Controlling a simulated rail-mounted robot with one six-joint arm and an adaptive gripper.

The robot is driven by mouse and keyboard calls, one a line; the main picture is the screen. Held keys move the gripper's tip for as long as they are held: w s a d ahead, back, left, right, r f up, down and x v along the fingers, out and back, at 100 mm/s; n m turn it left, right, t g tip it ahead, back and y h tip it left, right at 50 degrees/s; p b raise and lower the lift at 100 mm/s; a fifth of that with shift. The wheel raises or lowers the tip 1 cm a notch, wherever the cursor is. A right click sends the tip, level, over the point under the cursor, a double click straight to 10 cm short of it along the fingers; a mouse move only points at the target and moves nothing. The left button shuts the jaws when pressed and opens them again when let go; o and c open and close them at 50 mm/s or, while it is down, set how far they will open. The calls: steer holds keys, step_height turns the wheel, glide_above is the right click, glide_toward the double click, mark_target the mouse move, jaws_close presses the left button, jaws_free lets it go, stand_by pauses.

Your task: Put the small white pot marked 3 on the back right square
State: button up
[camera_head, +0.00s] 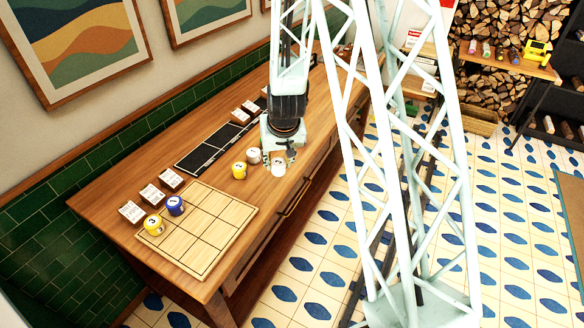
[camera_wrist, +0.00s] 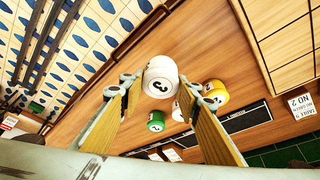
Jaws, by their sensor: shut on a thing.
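My gripper (camera_head: 284,154) is over the wooden counter, pointing down. In the wrist view its fingers (camera_wrist: 166,88) are on either side of a small white pot (camera_wrist: 160,68) with a dark mark, and they are shut on it. The mark is tilted and I cannot read it surely. The held pot also shows in the head view (camera_head: 278,167), close to the counter. A second white pot (camera_head: 254,156) stands to its left. The pale wooden board of squares (camera_head: 211,235) lies further left; its right part is bare.
A yellow pot marked 2 (camera_head: 239,170) stands near the second white pot. A green pot (camera_wrist: 156,122) shows in the wrist view. On the board's left edge are a yellow pot marked 3 (camera_head: 154,225) and a blue pot (camera_head: 176,206). A black strip (camera_head: 210,150) and small cards lie behind.

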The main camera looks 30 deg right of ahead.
steer(key=w+a+r+n+b, duration=0.1)
steer(key=a+b, duration=0.2)
steer(key=a, duration=0.3)
steer(key=w+a+r+n+y+b, duration=0.1)
steer(key=w+a+r+n+b, duration=0.1)
steer(key=a, duration=0.4)
steer(key=shift+a+b, duration=0.4)
steer(key=shift+b, duration=0.05)
steer(key=shift+w+a, duration=0.1)
steer(key=shift+a, duration=0.1)
